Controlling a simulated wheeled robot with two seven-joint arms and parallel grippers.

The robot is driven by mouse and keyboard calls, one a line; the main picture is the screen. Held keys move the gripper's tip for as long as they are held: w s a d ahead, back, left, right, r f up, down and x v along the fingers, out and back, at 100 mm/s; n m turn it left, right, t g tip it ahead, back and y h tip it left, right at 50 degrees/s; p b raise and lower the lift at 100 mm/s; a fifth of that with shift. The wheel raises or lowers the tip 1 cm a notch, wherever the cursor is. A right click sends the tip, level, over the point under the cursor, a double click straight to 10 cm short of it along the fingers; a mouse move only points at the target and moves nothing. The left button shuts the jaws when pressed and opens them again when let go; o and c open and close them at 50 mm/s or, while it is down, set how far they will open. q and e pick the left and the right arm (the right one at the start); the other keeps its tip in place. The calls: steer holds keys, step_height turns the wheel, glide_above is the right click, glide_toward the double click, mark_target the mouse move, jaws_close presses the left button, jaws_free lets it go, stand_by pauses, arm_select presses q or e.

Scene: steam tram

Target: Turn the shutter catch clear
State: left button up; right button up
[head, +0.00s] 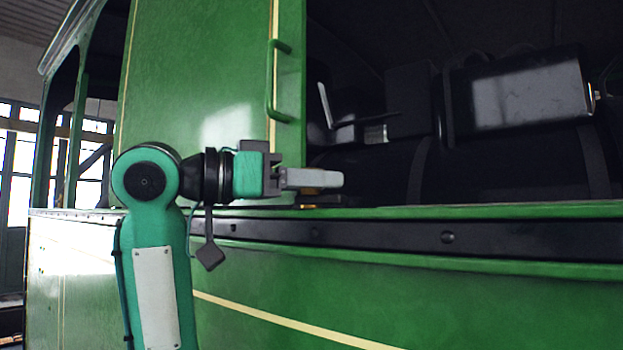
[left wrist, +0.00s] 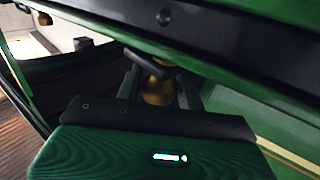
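The green shutter (head: 205,90) with its green bar handle (head: 272,85) stands upright at the left of the opening in the tram's side. A small brass catch (head: 318,207) sits on the sill near the shutter's lower right corner, mostly hidden behind my left gripper (head: 325,181). In the left wrist view the brass catch (left wrist: 157,90) shows between the two dark fingers of my left gripper (left wrist: 160,88). The fingers look open, one on each side of it, with narrow gaps. I cannot tell whether either finger touches it. My right gripper is not in view.
The green sill (head: 480,211) and a dark riveted band (head: 450,237) run along the tram's side below the opening. Inside the opening are dark machine parts, including a boxy black part (head: 520,92). The space right of my gripper above the sill is clear.

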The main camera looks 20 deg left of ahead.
arm_select(q)
steer(key=c, duration=0.3)
steer(key=shift+c, duration=0.9)
steer(key=shift+a+f+m+g+h, duration=0.1)
steer(key=shift+m+g+h, duration=0.3)
steer(key=shift+g, duration=0.1)
steer(key=shift+m+g+h+b, duration=0.45)
steer(key=shift+m+g+h, duration=0.35)
steer(key=shift+m+g, duration=0.5)
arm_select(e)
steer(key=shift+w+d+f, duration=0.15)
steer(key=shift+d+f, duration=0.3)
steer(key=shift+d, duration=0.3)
arm_select(q)
steer(key=o, duration=0.6)
steer(key=shift+c, duration=0.2)
steer(key=shift+o, duration=0.5)
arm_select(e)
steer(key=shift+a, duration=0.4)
